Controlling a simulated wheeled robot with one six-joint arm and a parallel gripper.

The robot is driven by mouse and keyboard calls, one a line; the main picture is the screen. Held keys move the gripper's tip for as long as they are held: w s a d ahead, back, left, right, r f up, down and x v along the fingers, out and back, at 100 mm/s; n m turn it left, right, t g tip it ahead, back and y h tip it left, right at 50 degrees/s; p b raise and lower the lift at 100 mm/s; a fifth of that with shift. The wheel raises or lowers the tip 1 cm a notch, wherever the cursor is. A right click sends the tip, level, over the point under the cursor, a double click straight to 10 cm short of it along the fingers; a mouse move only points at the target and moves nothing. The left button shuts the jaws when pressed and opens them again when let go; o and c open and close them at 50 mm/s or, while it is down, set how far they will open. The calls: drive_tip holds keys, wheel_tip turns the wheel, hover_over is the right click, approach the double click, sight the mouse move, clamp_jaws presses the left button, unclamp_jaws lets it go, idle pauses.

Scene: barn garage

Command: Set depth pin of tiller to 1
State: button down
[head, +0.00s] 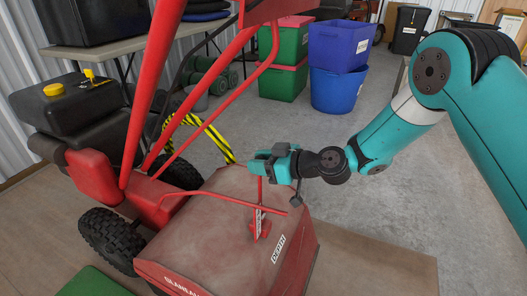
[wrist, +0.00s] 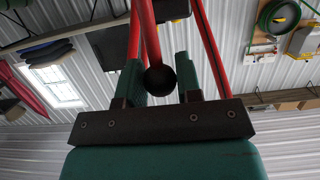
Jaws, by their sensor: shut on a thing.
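The red tiller (head: 215,230) stands at the left and centre of the head view. Its hood carries a white DEPTH label (head: 279,249). A thin red upright depth pin (head: 260,190) rises from a small marked plate (head: 257,222) on the hood. My gripper (head: 265,160) is at the top of this pin, above the hood. In the wrist view, a round black knob (wrist: 160,80) sits between my two green fingers, and my gripper is shut on it. The marks on the plate are too small to read.
Red handle bars (head: 210,80) slope up close to the left of my gripper. Green bins (head: 284,75) and blue bins (head: 337,75) stand behind. A table (head: 140,40) is at the back left.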

drive_tip(key=shift+s+a+f+b, duration=0.1)
drive_tip(key=shift+s+f+b, duration=0.1)
drive_tip(key=shift+f+b, duration=1.05)
drive_tip(key=shift+s+a+f+b, duration=0.1)
drive_tip(key=shift+s+f+b, duration=0.05)
drive_tip(key=shift+f+b, duration=1.05)
drive_tip(key=c, duration=0.9)
unclamp_jaws()
drive_tip(key=shift+p, duration=0.35)
drive_tip(key=o, duration=0.9)
drive_tip(key=shift+w+d, duration=0.1)
drive_tip(key=b, duration=0.1)
approach(259, 178)
drive_tip(key=shift+w+a+f, duration=0.1)
drive_tip(key=shift+w+a, duration=0.2)
drive_tip(key=shift+w, duration=0.05)
